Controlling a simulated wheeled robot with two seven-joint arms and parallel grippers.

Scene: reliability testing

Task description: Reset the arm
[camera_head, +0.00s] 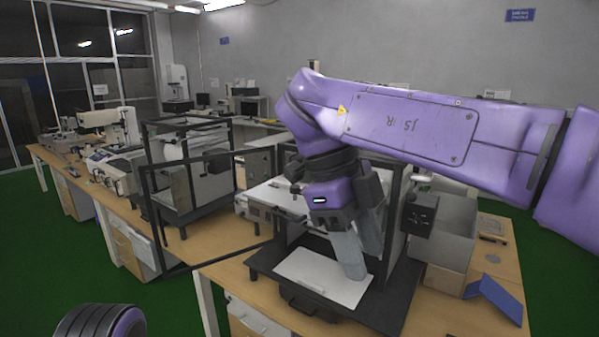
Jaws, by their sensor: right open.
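My right arm (420,125), purple with dark joints, comes in from the right and bends down at its wrist. My right gripper (362,262) points down inside a black-framed test machine (270,262), over its white plate (318,275). Its jaws are open, with one light grey finger in front and a darker one behind it. I see nothing held between them. Whether the fingertips touch the plate I cannot tell. A rounded dark and purple part of my left arm (100,322) shows at the bottom left; its gripper is out of view.
A black post and a dark box (420,214) stand close to the right of the gripper. Another framed machine (190,180) stands to the left. The green floor is clear at left.

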